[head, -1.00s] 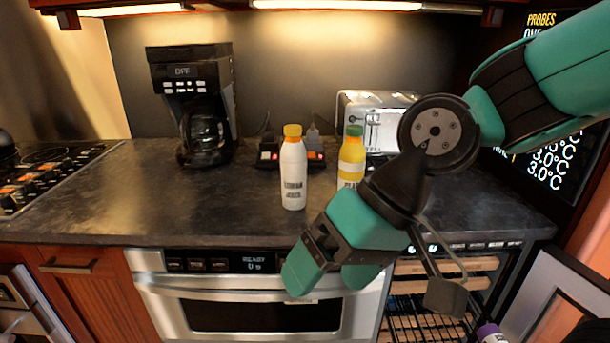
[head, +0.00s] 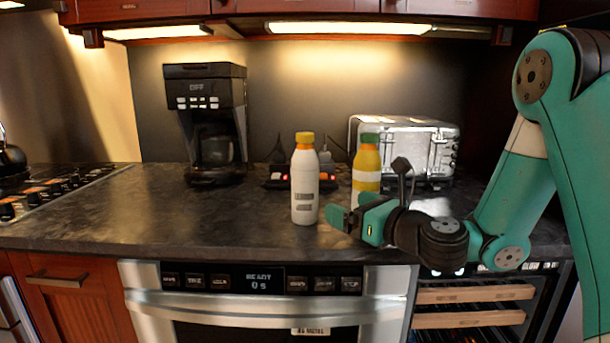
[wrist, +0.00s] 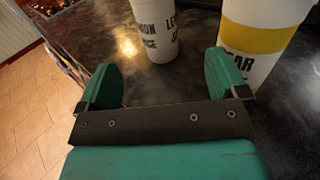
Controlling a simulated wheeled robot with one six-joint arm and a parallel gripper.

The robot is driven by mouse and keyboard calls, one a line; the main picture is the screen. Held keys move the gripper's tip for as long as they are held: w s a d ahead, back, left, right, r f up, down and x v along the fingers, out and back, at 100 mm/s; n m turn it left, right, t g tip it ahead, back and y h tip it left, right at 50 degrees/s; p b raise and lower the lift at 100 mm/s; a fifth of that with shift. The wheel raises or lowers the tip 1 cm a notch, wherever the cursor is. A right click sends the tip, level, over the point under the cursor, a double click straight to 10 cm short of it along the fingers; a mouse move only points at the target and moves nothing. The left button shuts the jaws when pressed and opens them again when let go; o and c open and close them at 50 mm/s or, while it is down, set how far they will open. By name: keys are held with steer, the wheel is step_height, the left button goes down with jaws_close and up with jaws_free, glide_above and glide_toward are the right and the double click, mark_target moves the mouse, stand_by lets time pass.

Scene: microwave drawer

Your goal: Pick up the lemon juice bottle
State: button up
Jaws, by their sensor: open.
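The lemon juice bottle (head: 304,190) is white with a yellow-orange cap and dark lettering. It stands upright on the counter, left of a yellow-and-white bottle (head: 367,172) with a green cap. My gripper (head: 350,210) is low over the counter, just right of the lemon juice bottle, open and empty. In the wrist view the lemon juice bottle (wrist: 157,30) shows its lower part ahead, beyond and between the fingers (wrist: 162,75), apart from them. The other bottle (wrist: 262,40) is close to the right finger there; whether they touch is unclear.
A coffee maker (head: 210,125) stands at the back left and a silver toaster (head: 425,145) behind the bottles on the right. A stove (head: 60,185) is at the far left. The counter (head: 190,220) left of the lemon juice bottle is clear.

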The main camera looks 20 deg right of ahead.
mark_target(314, 191)
steer(key=p+x, duration=0.2)
steer(key=x, duration=0.5)
steer(key=shift+w+a, duration=0.25)
steer(key=p+x, duration=0.1)
steer(key=x, duration=0.2)
steer(key=p+x, duration=0.1)
steer(key=x, duration=0.1)
steer(key=shift+s+a+r+p, duration=0.15)
steer(key=shift+a+r+p, duration=0.05)
steer(key=shift+r+p, duration=0.15)
steer(key=shift+w+a+f, duration=0.1)
steer(key=shift+w, duration=0.2)
steer(key=c, duration=1.2)
steer(key=shift+c, duration=0.4)
step_height(314, 191, up, 20)
steer(key=p, duration=0.5)
